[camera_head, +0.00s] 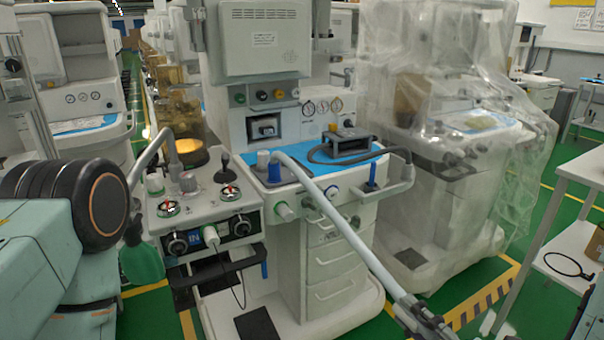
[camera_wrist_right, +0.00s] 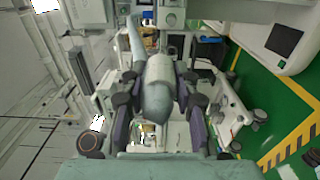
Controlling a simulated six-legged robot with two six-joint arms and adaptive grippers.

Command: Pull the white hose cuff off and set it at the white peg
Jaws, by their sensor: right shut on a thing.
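My right gripper (camera_head: 424,318) is at the lower right of the head view, at the near end of a long pale hose (camera_head: 345,232). In the right wrist view its fingers (camera_wrist_right: 158,84) are closed on both sides of a whitish cylindrical cuff (camera_wrist_right: 159,68). The pale hose (camera_wrist_right: 134,40) also shows there, running up from beside the cuff. In the head view the hose slopes up left to the cart's blue top. A short white peg (camera_head: 284,212) stands out of the cart's front; I cannot tell if it is the task's peg. My left gripper is not visible.
The anaesthesia cart (camera_head: 333,250) has a black handle (camera_head: 215,275) and drawers. A dark hose (camera_head: 345,160) lies on its blue top. A plastic-covered cart (camera_head: 440,190) stands to its right, a white table (camera_head: 585,165) further right. A green bag (camera_head: 141,262) hangs at left.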

